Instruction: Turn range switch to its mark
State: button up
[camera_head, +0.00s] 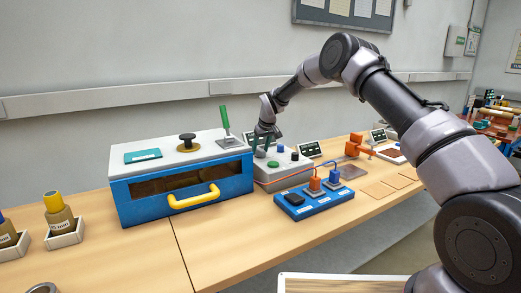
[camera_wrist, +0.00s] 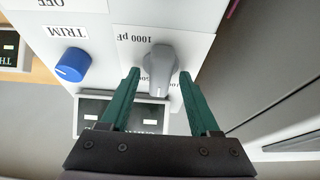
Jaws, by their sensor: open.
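The range switch (camera_wrist: 160,68) is a grey knob with a raised bar on a white label plate. The "1000 pF" mark (camera_wrist: 150,40) is printed beside its upper end in the wrist view; another mark below is partly covered. My gripper (camera_wrist: 159,79) is open, with one green finger on each side of the knob and visible gaps between. In the head view my gripper (camera_head: 262,143) is over the left back part of the grey instrument box (camera_head: 290,181). I cannot make out the grey knob there.
A blue TRIM knob (camera_wrist: 71,65) stands left of the switch. A blue box with a yellow handle (camera_head: 195,197) is left of the instrument. A small dark display (camera_head: 309,149) stands behind it.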

grip_shut()
jog(key=m, duration=0.1)
jog(key=m+h, duration=0.1)
jog(key=m, duration=0.1)
jog(key=shift+s+a+m+t, duration=0.1)
jog(key=shift+a+m+t, duration=0.1)
jog(key=shift+m+t, duration=0.1)
jog(key=shift+m+h, duration=1.2)
jog(key=shift+m, duration=1.4)
grip_release()
